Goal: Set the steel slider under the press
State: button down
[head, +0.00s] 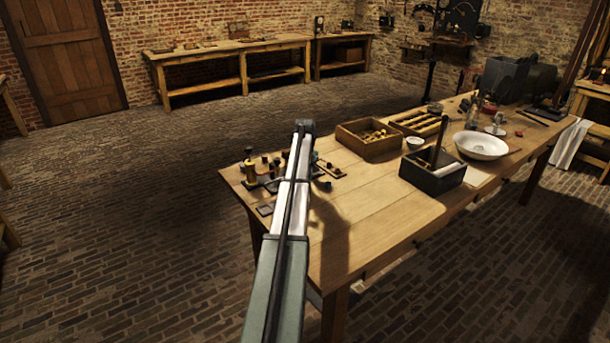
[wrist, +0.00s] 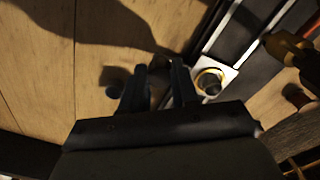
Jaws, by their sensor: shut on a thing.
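My gripper (wrist: 160,76) shows in the wrist view with its two dark fingers shut on a small dark thing (wrist: 159,63). Most of that thing is hidden between the fingers, and I cannot tell whether it is the steel slider. Just right of the fingers is a pale metal plate (wrist: 229,72) with a brass ring around a dark centre. Bright steel rails (wrist: 221,27) run from it along a dark base. A brass part (wrist: 285,48), perhaps of the press, stands beside it. In the head view a brass and black upright piece (head: 250,170) stands at the table's left end; my arm hides the gripper.
The wooden table (head: 365,205) is bare in its middle. Small pieces lie around my arm's end. Farther right are a wooden box (head: 370,151), a dark box (head: 432,184) with an upright piece, and a white bowl (head: 481,146).

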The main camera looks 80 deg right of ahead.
jog(key=s+d, duration=0.6)
jog(key=c, duration=0.8)
grip_release()
jog(key=shift+c, duration=0.2)
notch_tip(320, 180, up, 14)
jog(key=shift+f, duration=0.1)
dwell(0.4)
